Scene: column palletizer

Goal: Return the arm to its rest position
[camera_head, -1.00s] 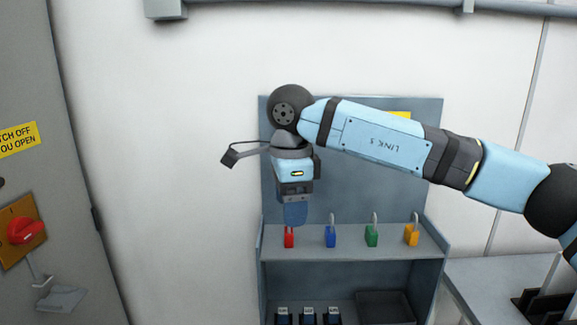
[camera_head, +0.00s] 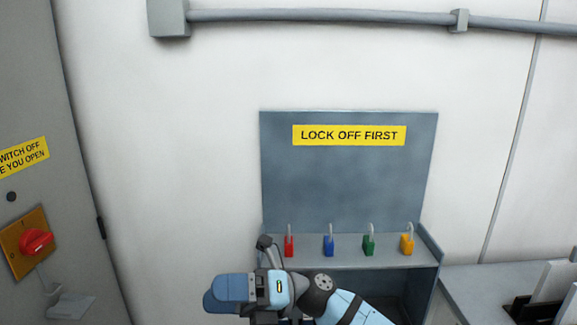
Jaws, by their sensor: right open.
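My right arm is light blue with dark joints and comes in from the bottom edge. My right gripper (camera_head: 213,294) points left, low in the view, in front of the lower left part of the grey lock station (camera_head: 345,185). Its fingers are seen from the side, and nothing shows held in them. The gripper is below the red padlock (camera_head: 289,246) and apart from it. My left gripper does not show.
A grey cabinet with a red rotary switch (camera_head: 36,241) is at the left. A grey bench (camera_head: 480,285) is at the right.

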